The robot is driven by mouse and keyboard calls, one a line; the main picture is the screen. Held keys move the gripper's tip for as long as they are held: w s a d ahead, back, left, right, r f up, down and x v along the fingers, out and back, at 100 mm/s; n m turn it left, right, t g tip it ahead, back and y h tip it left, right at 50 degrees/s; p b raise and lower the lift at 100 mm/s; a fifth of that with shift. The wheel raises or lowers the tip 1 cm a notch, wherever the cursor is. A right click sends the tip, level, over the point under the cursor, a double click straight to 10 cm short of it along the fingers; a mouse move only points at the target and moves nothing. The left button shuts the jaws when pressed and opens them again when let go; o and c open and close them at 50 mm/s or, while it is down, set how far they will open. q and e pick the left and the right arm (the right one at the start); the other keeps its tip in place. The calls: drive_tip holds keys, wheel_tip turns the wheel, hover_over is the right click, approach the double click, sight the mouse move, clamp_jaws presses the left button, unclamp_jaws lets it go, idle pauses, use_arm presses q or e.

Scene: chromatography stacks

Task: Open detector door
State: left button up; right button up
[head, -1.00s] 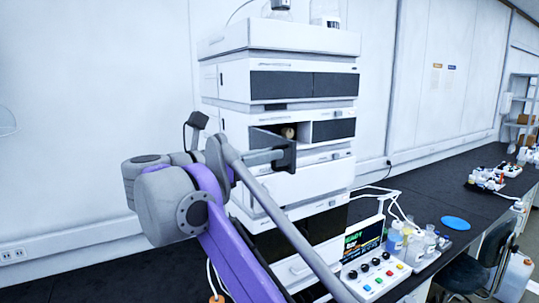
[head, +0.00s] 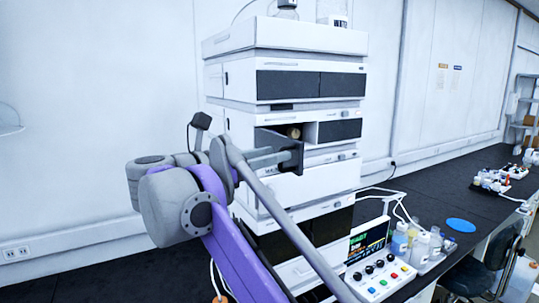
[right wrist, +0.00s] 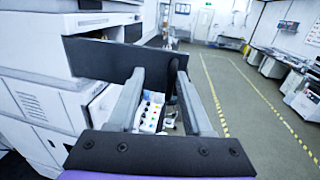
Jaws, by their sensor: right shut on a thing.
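The detector door (head: 266,140) is a dark panel on the middle module of the white instrument stack. It stands swung out from the front, hinged at its left side. Behind it the open compartment shows a round brass-coloured part (head: 293,132). My right gripper (head: 292,157) is shut on the door near its free edge. In the right wrist view the dark door (right wrist: 105,60) stretches across, and the two fingers of my right gripper (right wrist: 158,78) reach to its edge. The exact contact is partly hidden. My left gripper is not in view.
The stack's upper module (head: 310,60) overhangs the door area. A control box (head: 372,270) with knobs and buttons stands right of the stack. Free room lies left of the stack.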

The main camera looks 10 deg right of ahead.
idle(0.3)
drive_tip(key=v, duration=1.1)
drive_tip(key=shift+c, duration=0.3)
